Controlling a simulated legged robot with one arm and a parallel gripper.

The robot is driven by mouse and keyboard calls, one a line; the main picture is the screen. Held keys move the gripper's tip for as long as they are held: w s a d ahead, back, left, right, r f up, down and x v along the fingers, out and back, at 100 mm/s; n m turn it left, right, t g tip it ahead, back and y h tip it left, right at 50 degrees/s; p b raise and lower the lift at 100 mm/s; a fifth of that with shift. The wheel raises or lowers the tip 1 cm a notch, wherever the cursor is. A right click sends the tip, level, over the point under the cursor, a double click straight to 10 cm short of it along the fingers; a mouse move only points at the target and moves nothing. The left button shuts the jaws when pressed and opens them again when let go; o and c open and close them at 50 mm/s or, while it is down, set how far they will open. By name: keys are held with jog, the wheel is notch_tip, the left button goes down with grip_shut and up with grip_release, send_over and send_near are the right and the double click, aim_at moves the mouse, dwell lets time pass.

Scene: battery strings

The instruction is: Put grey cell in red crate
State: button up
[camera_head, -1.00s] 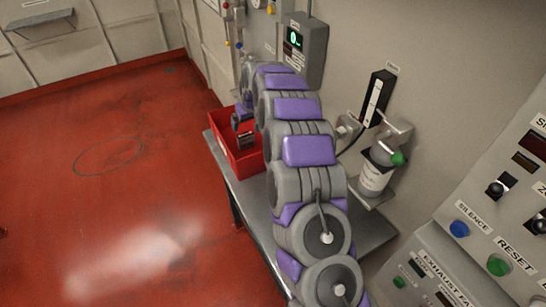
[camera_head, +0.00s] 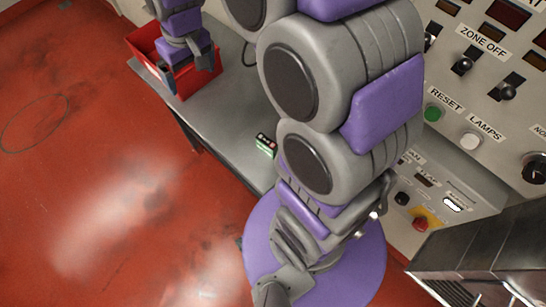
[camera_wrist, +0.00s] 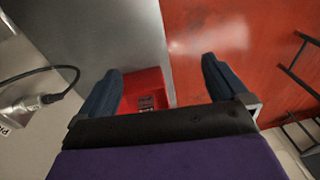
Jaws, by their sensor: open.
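The red crate (camera_head: 196,84) stands at the far left end of the grey bench. My gripper (camera_head: 188,71) is over it, pointing down. In the wrist view, my gripper (camera_wrist: 160,66) is open, with its two dark blue fingers wide apart. Between them the red crate (camera_wrist: 152,78) shows below, with a small dark grey block (camera_wrist: 147,102) that looks like a cell inside it. Its lower part is hidden by my gripper's palm. I cannot tell for sure that it is the grey cell. Nothing is held between the fingertips.
A small block with a black top and light green side (camera_head: 266,144) stands on the bench (camera_head: 225,110) near my arm. A control panel (camera_head: 480,100) with buttons is on the right. The red floor on the left is clear.

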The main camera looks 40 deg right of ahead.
jog(key=s+d+f+m+g+h, duration=0.1)
jog(key=s+d+m+g, duration=0.1)
jog(key=s, duration=2.6)
jog(key=shift+s+d+f+g, duration=0.2)
jog(key=shift+d+g, duration=0.2)
jog(key=shift+d, duration=0.3)
jog(key=shift+d, duration=0.1)
